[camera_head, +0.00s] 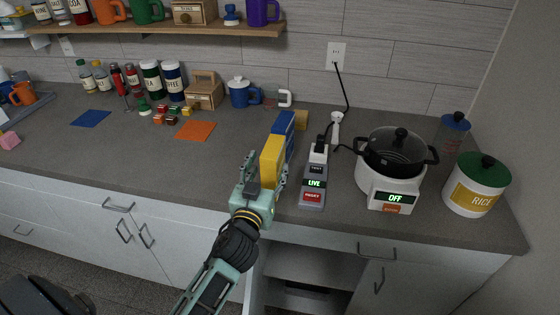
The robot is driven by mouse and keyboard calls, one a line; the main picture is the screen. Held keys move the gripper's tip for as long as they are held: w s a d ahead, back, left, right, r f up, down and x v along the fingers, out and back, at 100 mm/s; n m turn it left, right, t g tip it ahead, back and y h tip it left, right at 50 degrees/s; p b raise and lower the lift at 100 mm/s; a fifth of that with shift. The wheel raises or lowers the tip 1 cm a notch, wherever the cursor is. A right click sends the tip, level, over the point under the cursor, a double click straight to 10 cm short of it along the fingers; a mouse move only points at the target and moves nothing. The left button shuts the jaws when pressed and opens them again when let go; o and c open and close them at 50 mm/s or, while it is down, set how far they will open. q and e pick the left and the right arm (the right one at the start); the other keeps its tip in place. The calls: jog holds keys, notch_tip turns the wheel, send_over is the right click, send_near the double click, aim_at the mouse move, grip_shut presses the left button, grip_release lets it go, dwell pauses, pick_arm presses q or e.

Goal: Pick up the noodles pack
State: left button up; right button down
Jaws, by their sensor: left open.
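A yellow and blue upright pack stands near the counter's front edge, with a yellow part (272,157) in front and a blue part (284,124) behind. It is probably the noodles pack, but no label is readable, and I cannot tell whether the two parts are one item. My left gripper (264,178) is open at the yellow part, with its fingers on either side of its lower portion. The gripper hides the pack's base, and contact is unclear. My right gripper is not in view.
A grey switch box (313,184) reading LIVE stands just right of the pack. Farther right are a stove (390,188) reading OFF, a black pot (396,155) and a rice jar (477,188). An orange mat (196,130) lies to the left. The left counter front is clear.

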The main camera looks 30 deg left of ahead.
pick_arm(q)
jog(key=shift+w+r, duration=0.2)
jog(key=shift+r, duration=0.1)
jog(key=p+x, duration=0.1)
jog(key=x, duration=0.1)
jog(key=shift+w+a+f, duration=0.1)
jog(key=shift+w+a, duration=0.05)
jog(key=shift+w, duration=0.2)
jog(key=x, duration=0.2)
jog(key=p+x, duration=0.1)
jog(key=shift+f, duration=0.25)
jog(key=c, duration=0.9)
grip_shut()
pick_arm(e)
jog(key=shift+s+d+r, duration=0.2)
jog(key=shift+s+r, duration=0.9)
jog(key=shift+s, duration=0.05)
